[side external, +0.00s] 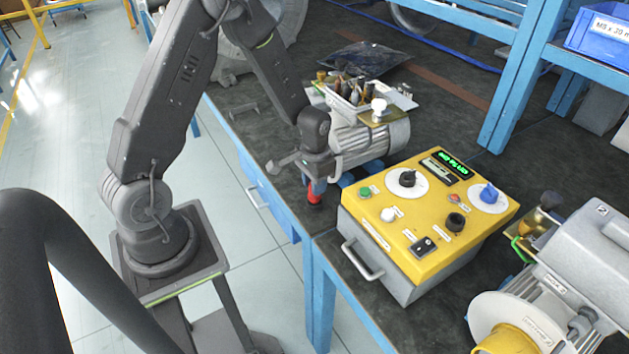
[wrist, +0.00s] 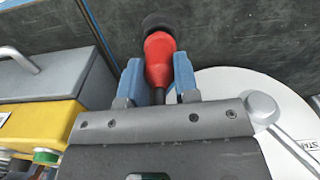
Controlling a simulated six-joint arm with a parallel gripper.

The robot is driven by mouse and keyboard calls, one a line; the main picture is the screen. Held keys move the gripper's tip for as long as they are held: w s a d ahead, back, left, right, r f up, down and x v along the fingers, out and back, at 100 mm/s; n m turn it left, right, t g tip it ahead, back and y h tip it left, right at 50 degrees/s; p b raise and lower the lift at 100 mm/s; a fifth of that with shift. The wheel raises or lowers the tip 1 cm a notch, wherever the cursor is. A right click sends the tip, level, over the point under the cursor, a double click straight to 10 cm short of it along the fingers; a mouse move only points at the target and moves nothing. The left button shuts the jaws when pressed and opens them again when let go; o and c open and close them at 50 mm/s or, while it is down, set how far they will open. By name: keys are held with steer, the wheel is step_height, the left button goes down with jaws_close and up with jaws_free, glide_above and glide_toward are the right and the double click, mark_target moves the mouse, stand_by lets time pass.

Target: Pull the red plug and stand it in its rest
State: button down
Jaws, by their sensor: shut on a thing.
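The red plug (side external: 314,193) is under my gripper (side external: 317,182) in the side view, by the front edge of the bench, left of the yellow control box. In the wrist view the red plug (wrist: 159,55) lies between the two blue fingers of my gripper (wrist: 158,72), which is shut on it. A dark round piece (wrist: 160,21) shows at the plug's far end. I cannot tell whether it touches the bench or belongs to the plug. I cannot pick out the rest with certainty in either view.
The yellow control box (side external: 428,210) with knobs stands to the right of my gripper. A grey motor (side external: 372,143) is just behind it, with a parts tray (side external: 353,93) above. A white disc (wrist: 255,105) is on the right in the wrist view. Another machine (side external: 560,290) stands front right.

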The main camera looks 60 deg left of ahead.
steer(key=shift+f, duration=0.8)
steer(key=c, duration=0.8)
jaws_free()
step_height(320, 180, up, 13)
steer(key=shift+w, duration=0.1)
steer(key=shift+r, duration=0.5)
